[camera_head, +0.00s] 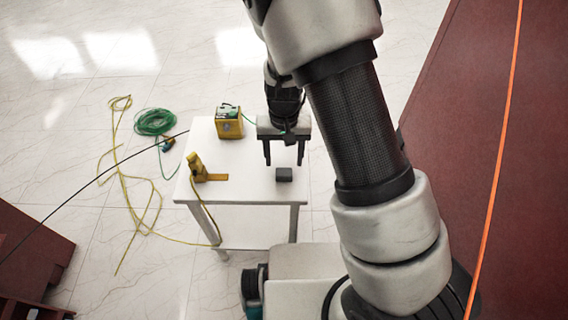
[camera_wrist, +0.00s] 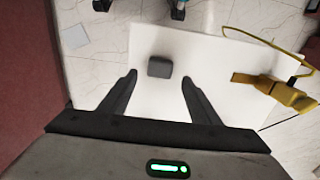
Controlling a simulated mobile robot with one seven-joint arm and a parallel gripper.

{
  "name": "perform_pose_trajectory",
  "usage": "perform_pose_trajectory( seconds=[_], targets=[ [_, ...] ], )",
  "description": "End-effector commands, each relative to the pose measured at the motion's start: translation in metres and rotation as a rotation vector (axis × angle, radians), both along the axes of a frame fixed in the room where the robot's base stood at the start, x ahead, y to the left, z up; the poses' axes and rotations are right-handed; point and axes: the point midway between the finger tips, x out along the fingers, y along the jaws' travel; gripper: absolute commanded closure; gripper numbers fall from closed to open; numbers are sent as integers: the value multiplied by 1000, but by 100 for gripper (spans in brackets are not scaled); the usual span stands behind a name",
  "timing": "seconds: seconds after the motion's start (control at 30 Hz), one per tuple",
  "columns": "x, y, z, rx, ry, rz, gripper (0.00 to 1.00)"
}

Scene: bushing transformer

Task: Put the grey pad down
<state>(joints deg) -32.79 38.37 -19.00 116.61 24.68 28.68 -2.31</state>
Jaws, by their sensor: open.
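The grey pad (camera_head: 284,174) is a small dark block lying on the white table (camera_head: 240,188), close to its right side. In the wrist view the pad (camera_wrist: 160,67) sits by itself on the white top, beyond my fingertips and between their lines. My gripper (camera_head: 285,162) is open and empty above the table, just over the pad in the head view. Both fingers (camera_wrist: 158,76) are spread apart in the wrist view, with a clear gap between them and no contact with the pad that I can see.
A yellow clamp-like tool (camera_head: 200,172) with a yellow cable stands at the table's left. A yellow box (camera_head: 229,122) stands at the back. A green cable coil (camera_head: 155,122) lies on the floor. A red wall (camera_head: 490,150) rises at the right.

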Motion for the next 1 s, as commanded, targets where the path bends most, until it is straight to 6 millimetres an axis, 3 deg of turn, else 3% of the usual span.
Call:
perform_pose_trajectory(
  seconds=[0.03, 0.2, 0.53, 0.6, 0.67, 0.77, 0.9, 1.0],
  targets=[
    [0, 1, 15, 2, -3, 0, 43],
    [0, 1, 44, 1, -2, 0, 43],
    [0, 0, 63, 4, -2, -3, 43],
    [-1, -2, 75, 21, -11, -5, 43],
    [-2, -5, 94, 45, -26, -9, 43],
    [-10, -15, 141, 99, -69, -10, 43],
    [-36, -40, 213, 153, -158, 4, 43],
    [-62, -60, 257, 160, -236, 17, 43]
  ],
)
